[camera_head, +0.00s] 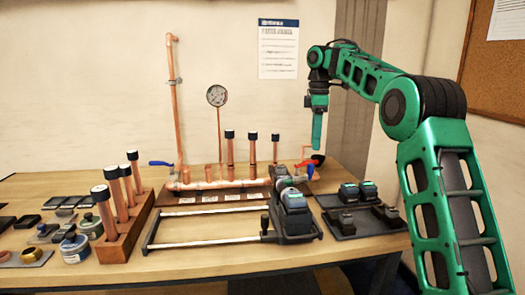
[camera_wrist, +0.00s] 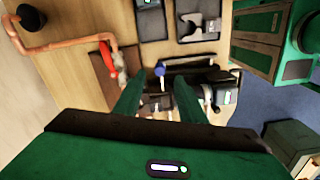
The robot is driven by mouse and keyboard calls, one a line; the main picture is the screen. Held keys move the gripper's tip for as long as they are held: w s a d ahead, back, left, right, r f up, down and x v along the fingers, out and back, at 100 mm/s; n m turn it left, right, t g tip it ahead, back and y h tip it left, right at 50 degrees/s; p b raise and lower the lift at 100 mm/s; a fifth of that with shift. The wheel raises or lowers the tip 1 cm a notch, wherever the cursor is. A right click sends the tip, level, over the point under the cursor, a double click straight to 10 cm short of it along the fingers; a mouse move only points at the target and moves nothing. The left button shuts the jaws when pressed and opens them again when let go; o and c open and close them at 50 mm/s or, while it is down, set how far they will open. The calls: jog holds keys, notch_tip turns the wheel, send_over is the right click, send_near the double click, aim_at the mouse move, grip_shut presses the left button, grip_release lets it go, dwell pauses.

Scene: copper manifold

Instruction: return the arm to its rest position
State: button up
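My arm is green with black joints and reaches in from the right in the head view. My gripper (camera_head: 316,146) points down, raised above the right end of the copper manifold (camera_head: 225,184), apart from it. In the wrist view my gripper (camera_wrist: 158,82) has its two green fingers spread apart with nothing held between them. The black clamp tool on rails (camera_wrist: 196,70) shows beyond the fingers. In the head view the fingers overlap each other, so their gap is hidden there.
A wooden block (camera_head: 122,238) with upright capped copper tubes stands at the left, near jars and dark trays. A pressure gauge (camera_head: 217,96) and tall pipe (camera_head: 175,115) rise from the manifold. A black tray (camera_head: 369,222) lies at the right. The air around my gripper looks clear.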

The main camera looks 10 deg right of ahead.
jog(key=s+d+f+m, duration=0.1)
jog(key=s+d+m, duration=0.25)
jog(key=s, duration=0.45)
jog(key=s+d+f+m, duration=0.2)
jog(key=s+m, duration=0.3)
jog(key=s, duration=0.3)
jog(key=s+d+f+m, duration=0.1)
jog(key=s+d+m, duration=0.25)
jog(key=s, duration=0.45)
jog(key=s+d+f+m, duration=0.1)
jog(key=s+f+m, duration=0.3)
jog(key=s, duration=0.9)
jog(key=s+f+m, duration=0.5)
jog(key=s+f, duration=0.6)
jog(key=s, duration=0.2)
jog(key=shift+s+d, duration=0.35)
jog(key=shift+d, duration=0.05)
jog(key=shift+w+f, duration=0.25)
jog(key=shift+w, duration=0.4)
